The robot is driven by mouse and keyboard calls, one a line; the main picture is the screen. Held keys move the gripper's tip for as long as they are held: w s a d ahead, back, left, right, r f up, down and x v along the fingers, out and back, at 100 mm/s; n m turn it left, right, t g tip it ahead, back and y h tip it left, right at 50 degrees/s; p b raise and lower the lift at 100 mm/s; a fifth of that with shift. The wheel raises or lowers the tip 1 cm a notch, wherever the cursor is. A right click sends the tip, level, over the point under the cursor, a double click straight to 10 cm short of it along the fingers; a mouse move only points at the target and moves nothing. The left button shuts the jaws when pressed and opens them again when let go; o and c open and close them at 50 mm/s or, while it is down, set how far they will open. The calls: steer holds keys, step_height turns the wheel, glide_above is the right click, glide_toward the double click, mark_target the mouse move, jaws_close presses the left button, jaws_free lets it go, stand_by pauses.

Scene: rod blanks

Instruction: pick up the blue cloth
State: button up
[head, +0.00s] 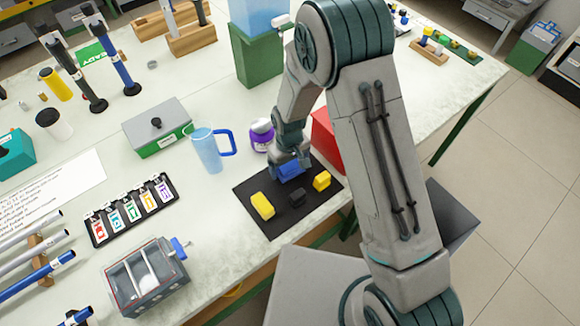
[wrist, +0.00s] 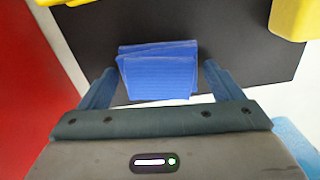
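The blue cloth (wrist: 158,73) is a folded, ribbed blue piece on the black mat (wrist: 225,25). In the head view the cloth (head: 291,169) shows at the back part of the mat (head: 268,224), partly hidden by my gripper (head: 290,160). In the wrist view my gripper (wrist: 157,88) is open, with one finger to the left and one to the right of the cloth. Small gaps show between the fingers and the cloth. I cannot tell how high the fingertips are above the mat.
A red box (head: 324,136) stands close on the right, a purple-lidded jar (head: 262,134) and a blue pitcher (head: 207,150) on the left.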

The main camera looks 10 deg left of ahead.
mark_target(291, 167)
steer(key=c, duration=0.5)
steer(key=shift+c, duration=0.2)
steer(key=shift+r, duration=0.15)
steer(key=shift+r+b, duration=0.3)
steer(key=shift+r, duration=0.15)
steer(key=r, duration=0.1)
steer(key=r+b, duration=0.1)
steer(key=r, duration=0.1)
steer(key=shift+s+d+r, duration=0.2)
steer(key=shift+s+d, duration=0.15)
steer(key=s+d+r+b, duration=0.2)
steer(key=s+d+r, duration=0.4)
steer(key=s+d, duration=0.1)
steer(key=shift+s+d+r, duration=0.15)
steer(key=shift+s+r, duration=0.1)
steer(key=shift+s, duration=0.2)
